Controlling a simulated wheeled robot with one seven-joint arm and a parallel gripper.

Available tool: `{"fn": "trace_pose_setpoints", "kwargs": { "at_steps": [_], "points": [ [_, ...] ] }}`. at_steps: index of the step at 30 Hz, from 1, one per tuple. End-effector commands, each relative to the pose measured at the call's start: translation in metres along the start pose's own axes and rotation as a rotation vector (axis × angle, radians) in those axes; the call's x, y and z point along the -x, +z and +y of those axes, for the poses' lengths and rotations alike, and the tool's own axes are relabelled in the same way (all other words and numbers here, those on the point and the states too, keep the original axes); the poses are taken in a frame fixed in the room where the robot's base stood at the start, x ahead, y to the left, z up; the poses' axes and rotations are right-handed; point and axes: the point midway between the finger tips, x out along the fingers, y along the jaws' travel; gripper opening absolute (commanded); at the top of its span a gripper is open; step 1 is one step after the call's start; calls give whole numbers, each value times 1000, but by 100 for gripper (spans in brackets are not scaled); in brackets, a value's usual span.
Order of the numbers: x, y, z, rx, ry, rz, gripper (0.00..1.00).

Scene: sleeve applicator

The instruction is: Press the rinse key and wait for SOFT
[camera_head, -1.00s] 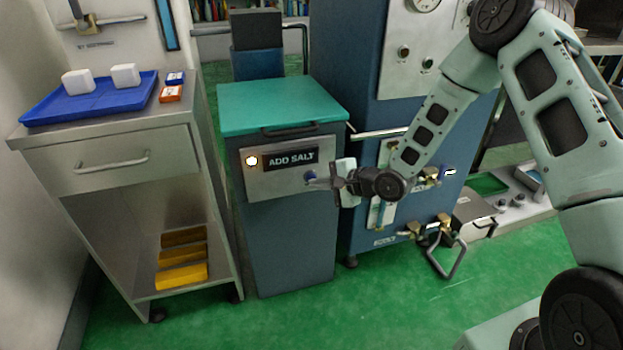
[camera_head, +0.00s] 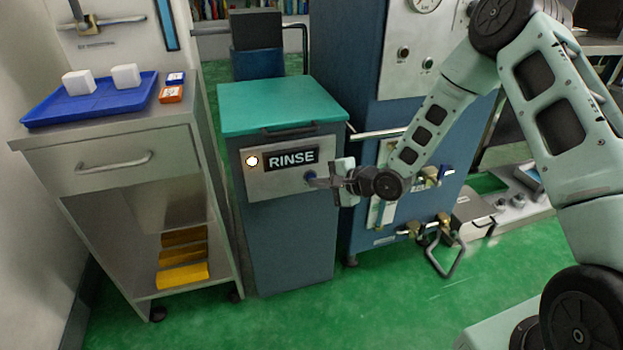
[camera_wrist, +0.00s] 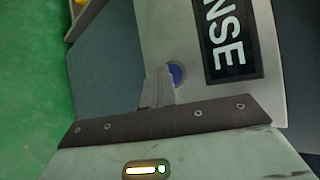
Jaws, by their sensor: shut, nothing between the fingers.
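The softener cabinet (camera_head: 290,235) is dark blue-grey with a green lid (camera_head: 280,104). Its metal panel carries a lit lamp (camera_head: 252,161) and a display (camera_head: 291,159) that reads RINSE. The display also shows sideways in the wrist view (camera_wrist: 227,38). The round blue rinse key (camera_wrist: 177,74) sits below the display's right end. My gripper (camera_head: 318,181) is shut and empty, with its fingertips at the key. In the wrist view the fingers (camera_wrist: 158,88) cover part of the key. I cannot tell exactly how far the key is pushed in.
A steel cart (camera_head: 110,134) on the left holds a blue tray (camera_head: 95,105) with white blocks, and yellow blocks (camera_head: 183,276) lie on its lower shelf. A blue machine (camera_head: 357,205) with valves stands close on the right. Green floor in front is clear.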

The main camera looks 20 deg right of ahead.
Motion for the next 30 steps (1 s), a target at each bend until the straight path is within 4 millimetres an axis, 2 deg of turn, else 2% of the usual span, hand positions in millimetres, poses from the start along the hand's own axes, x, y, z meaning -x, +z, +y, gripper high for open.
{"fn": "trace_pose_setpoints", "kwargs": {
  "at_steps": [7, 19, 30],
  "points": [
    [9, 6, 5, -1, 0, 0, 0],
    [12, 8, 8, 0, 0, 0, 0],
    [36, 26, 25, -2, 1, -1, 0]
  ]
}}
